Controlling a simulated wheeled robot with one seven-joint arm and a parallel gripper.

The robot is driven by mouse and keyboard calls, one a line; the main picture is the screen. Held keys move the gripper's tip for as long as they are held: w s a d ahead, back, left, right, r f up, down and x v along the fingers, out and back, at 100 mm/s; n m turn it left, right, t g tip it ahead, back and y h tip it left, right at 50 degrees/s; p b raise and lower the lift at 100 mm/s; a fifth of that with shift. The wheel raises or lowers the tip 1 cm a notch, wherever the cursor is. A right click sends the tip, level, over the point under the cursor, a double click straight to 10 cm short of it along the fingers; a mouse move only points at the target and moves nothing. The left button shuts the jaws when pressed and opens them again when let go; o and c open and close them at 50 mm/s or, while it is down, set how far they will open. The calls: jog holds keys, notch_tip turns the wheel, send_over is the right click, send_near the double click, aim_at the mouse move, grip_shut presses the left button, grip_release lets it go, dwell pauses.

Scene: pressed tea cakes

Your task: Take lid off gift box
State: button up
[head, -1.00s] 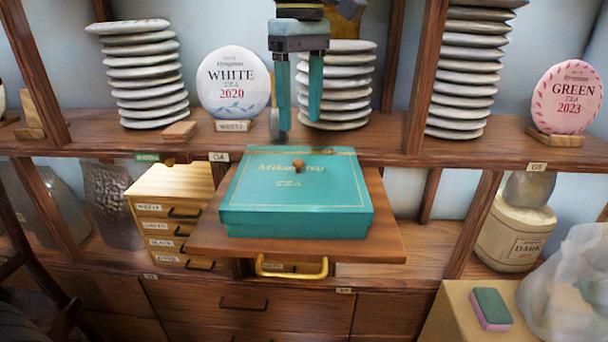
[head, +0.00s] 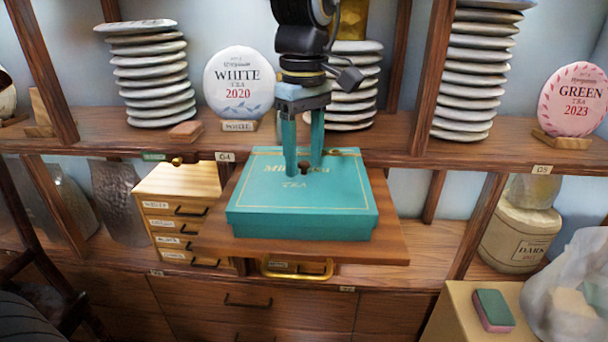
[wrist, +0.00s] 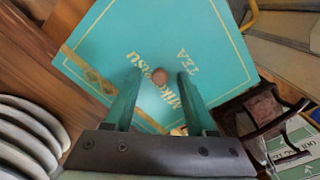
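The teal gift box (head: 300,222) sits closed on a pulled-out wooden board, with its lid (head: 262,192) on top. The lid has gold lettering and a small brown round knob (head: 304,167) at its middle. My gripper (head: 305,172) is over the lid with its two teal fingers pointing down, one on each side of the knob. In the wrist view the knob (wrist: 160,76) lies between the fingertips (wrist: 158,78), with a gap showing on both sides. The gripper is open and holds nothing.
The wooden board (head: 392,244) has a brass handle (head: 297,269) below. Stacks of pressed tea cakes (head: 155,75) stand on the shelf behind, close to my arm. A small drawer cabinet (head: 180,215) stands left of the box. A sponge (head: 493,310) lies at the lower right.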

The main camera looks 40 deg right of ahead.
grip_shut()
jog(key=shift+r, duration=0.2)
dwell(0.4)
